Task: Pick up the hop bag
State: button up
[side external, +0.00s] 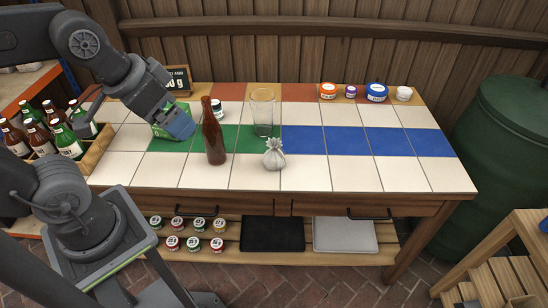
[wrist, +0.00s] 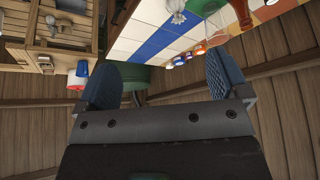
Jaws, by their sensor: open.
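The hop bag (side external: 274,155) is a small pale cloth sack with a tied, gathered top. It stands upright on the white tiles near the middle of the table, right of the brown bottle. In the wrist view a pale bag (wrist: 175,10) shows at the top edge, partly cut off. My gripper (side external: 181,126) is over the left part of the table, left of the brown bottle and well apart from the bag. In the wrist view its two blue fingers (wrist: 163,82) are wide apart with nothing between them.
A brown bottle (side external: 214,140) stands between my gripper and the bag. A clear glass (side external: 263,110) stands just behind the bag. Lidded jars (side external: 376,92) line the back right edge. A bottle crate (side external: 98,150) is at left. The tiles (side external: 350,172) right of the bag are clear.

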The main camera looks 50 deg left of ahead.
aim_at(277, 163)
jog(key=w+d+f+m+g+y, duration=0.3)
jog(key=w+f+m+y, duration=0.6)
jog(key=w+f+m, duration=0.8)
jog(key=w+d+f+m+t+y, duration=0.35)
jog(key=w+f+m, duration=0.2)
jog(key=f, duration=0.55)
jog(key=shift+m, duration=0.35)
jog(key=x, duration=1.2)
jog(key=shift+w+f, duration=0.35)
jog(key=shift+f, duration=0.2)
jog(key=c, duration=1)
jog(key=shift+o, duration=0.2)
jog(key=shift+r, duration=0.1)
